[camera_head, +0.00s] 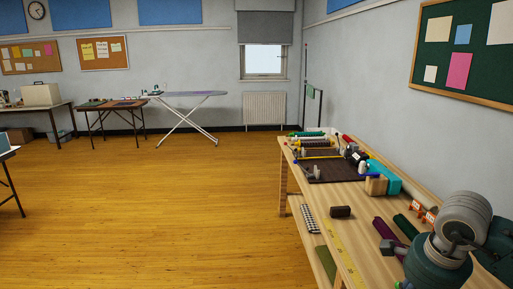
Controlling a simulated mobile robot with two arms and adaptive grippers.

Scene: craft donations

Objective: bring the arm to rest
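Part of my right arm (464,219), grey and teal with rounded joints, shows at the lower right. It is in front of the right end of the long wooden table (372,262) and covers part of it. I cannot make out gripper fingers on it. My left arm and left gripper are outside the view.
The table holds a dark mat (335,171), a teal box (385,178), a brown roll (341,212), a purple roll (389,231) and a green roll (406,226). An ironing board (190,94) stands at the back. The wooden floor (170,210) at centre-left is clear.

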